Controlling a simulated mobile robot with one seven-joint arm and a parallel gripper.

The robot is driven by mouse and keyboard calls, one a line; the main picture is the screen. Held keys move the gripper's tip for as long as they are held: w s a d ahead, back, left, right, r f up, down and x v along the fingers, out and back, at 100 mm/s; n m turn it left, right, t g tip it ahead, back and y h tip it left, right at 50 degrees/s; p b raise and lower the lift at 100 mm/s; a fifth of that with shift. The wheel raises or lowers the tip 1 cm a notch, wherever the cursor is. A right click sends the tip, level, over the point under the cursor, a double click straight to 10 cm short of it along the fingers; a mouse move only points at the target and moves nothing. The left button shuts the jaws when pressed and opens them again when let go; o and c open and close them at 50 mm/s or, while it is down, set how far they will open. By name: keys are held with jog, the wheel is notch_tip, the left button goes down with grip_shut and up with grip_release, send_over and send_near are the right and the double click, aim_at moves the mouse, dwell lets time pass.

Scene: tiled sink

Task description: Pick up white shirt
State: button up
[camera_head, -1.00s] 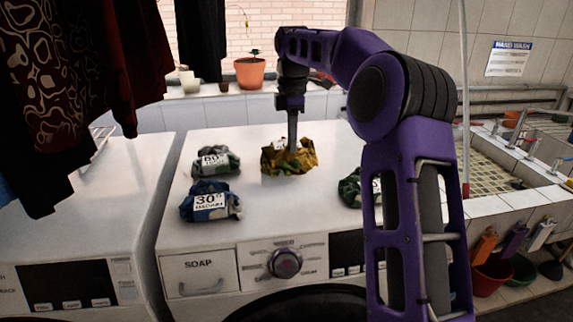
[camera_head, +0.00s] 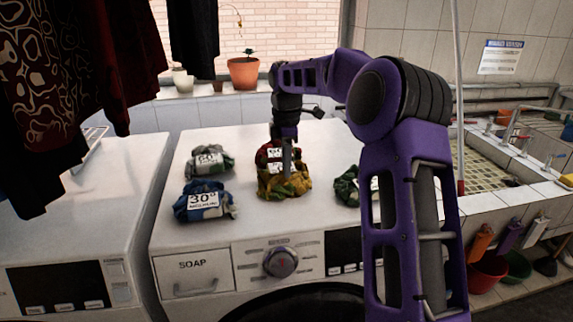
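No plainly white shirt can be made out. Several folded cloth bundles with white labels lie on the white washing machine (camera_head: 330,215). A yellow bundle (camera_head: 290,187) is in the middle, with a red bundle (camera_head: 268,152) close behind it. A grey-green bundle (camera_head: 209,163) and a blue one labelled 30° (camera_head: 203,202) are to the left. A dark green bundle (camera_head: 347,187) is to the right, partly hidden by my arm. My gripper (camera_head: 287,170) points down at the yellow bundle, overlapping it in view. Its fingertips are too small to tell whether they are open or hold cloth.
Dark clothes (camera_head: 75,70) hang at the upper left. A second machine (camera_head: 80,210) stands at the left. A potted plant (camera_head: 244,73) is on the sill behind. A tiled sink (camera_head: 485,170) is at the right. The machine's front left top is clear.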

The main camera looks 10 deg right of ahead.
jog(key=o, duration=0.4)
jog(key=shift+c, duration=0.2)
notch_tip(320, 180, up, 11)
jog(key=shift+p, duration=0.45)
jog(key=shift+o, duration=0.6)
jog(key=shift+r, duration=0.6)
